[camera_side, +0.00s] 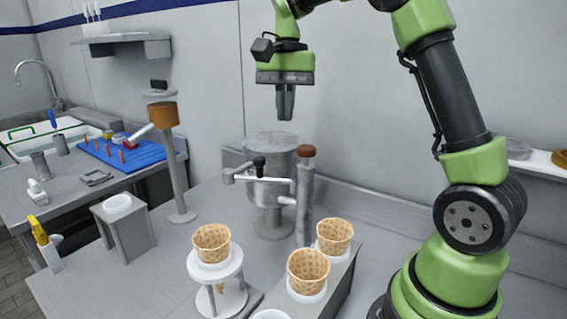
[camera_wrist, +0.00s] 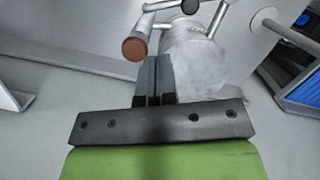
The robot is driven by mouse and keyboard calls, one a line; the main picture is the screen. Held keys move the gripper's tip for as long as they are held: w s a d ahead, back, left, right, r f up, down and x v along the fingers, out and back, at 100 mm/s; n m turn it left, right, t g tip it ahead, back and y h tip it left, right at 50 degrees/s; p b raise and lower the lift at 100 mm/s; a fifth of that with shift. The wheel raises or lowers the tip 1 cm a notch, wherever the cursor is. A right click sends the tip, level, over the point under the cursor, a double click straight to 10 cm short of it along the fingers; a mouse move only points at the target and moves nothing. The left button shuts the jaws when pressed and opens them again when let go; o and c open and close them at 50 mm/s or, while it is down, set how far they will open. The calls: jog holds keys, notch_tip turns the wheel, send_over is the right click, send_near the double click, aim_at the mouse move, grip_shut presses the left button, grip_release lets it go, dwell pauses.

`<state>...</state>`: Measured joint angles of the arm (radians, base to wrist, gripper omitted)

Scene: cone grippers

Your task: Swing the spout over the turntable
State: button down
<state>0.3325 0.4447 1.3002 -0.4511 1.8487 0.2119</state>
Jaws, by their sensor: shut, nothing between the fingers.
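The steel dispenser (camera_side: 270,150) stands on the bench behind the cones. A thin pale pipe (camera_side: 265,179), apparently the spout, runs to its left and carries a black knob (camera_side: 259,162). A brown-topped post (camera_side: 306,151) stands at its right. A white two-tier round stand (camera_side: 230,297), apparently the turntable, holds a waffle cone (camera_side: 211,240) upright, front left of the dispenser. The spout's outer end is behind this stand. My gripper (camera_side: 285,117) is shut and empty above the dispenser, pointing down. In the wrist view, the fingers (camera_wrist: 157,60) appear beside the dispenser top (camera_wrist: 205,62).
A grey rack (camera_side: 338,285) holds two cones to the right of the round stand. A tall stand with a brown drum (camera_side: 163,114) and a small grey block stand (camera_side: 128,225) are at left. A blue tray (camera_side: 125,147) lies on the side counter. The wall is close behind.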

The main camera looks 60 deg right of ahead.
notch_tip(320, 180, down, 10)
jog(key=a, duration=0.1)
jog(key=shift+s+a, duration=0.35)
jog(key=shift+s, duration=0.05)
jog(key=shift+a+r, duration=0.1)
jog(key=shift+s+a+m, duration=0.15)
jog(key=shift+a+m, duration=0.05)
jog(key=shift+m, duration=0.1)
jog(key=shift+s+a+m, duration=0.15)
jog(key=shift+a+m, duration=0.05)
jog(key=shift+m, duration=0.1)
jog(key=shift+w+a+m+t, duration=0.4)
jog(key=shift+a+m, duration=1.75)
jog(key=shift+w+a+m+t, duration=0.4)
jog(key=shift+w+a+m, duration=0.05)
jog(key=shift+a+m, duration=1.75)
jog(key=shift+w+a+m+t, duration=0.4)
jog(key=shift+a+m, duration=1.75)
